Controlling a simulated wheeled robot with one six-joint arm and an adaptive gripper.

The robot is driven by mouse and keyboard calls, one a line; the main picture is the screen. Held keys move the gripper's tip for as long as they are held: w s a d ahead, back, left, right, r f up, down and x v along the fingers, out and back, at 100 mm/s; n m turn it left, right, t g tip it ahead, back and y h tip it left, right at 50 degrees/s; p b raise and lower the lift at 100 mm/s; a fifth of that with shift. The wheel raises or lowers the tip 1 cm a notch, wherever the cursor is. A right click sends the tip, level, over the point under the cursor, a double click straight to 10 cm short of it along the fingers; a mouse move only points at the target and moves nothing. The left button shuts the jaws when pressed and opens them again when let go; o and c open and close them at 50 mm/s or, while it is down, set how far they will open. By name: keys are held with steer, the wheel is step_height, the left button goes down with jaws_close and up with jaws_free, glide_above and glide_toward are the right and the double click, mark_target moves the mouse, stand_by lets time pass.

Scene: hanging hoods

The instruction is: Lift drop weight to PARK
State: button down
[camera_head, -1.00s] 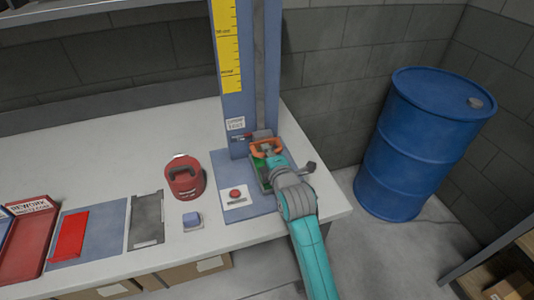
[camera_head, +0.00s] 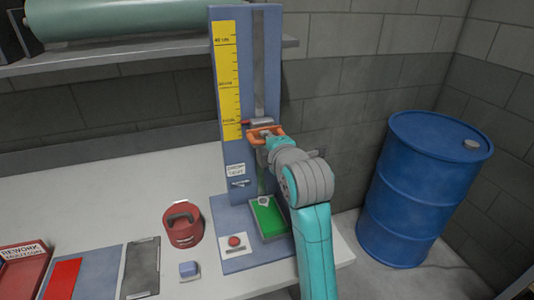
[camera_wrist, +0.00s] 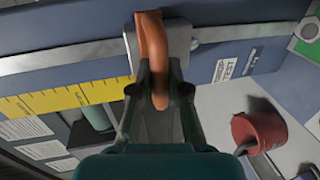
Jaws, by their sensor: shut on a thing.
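The drop weight (camera_head: 261,124) is a grey block with an orange handle (camera_head: 258,132) on the vertical rail of the blue drop tower (camera_head: 217,170). It stands well above the tower's base, and a small red pointer sits beside the lower part of the yellow scale (camera_head: 227,75). The scale's lower labels are too small to read surely. My gripper (camera_head: 268,141) is shut on the orange handle, which also shows between the fingers in the wrist view (camera_wrist: 151,45). Part of the handle is hidden by the fingers.
A green pad (camera_head: 267,218) lies below the weight, beside a red button (camera_head: 234,241). A red container with a handle (camera_head: 183,228), a blue-topped block (camera_head: 189,270) and a clipboard (camera_head: 142,265) are on the bench. A blue drum (camera_head: 420,190) stands right. A shelf (camera_head: 140,57) runs behind.

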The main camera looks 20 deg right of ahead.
steer(key=shift+r, duration=0.25)
steer(key=c, duration=1.1)
jaws_free()
steer(key=shift+c, duration=0.2)
steer(key=shift+s, duration=0.1)
steer(key=v, duration=1.1)
steer(key=shift+s, duration=0.4)
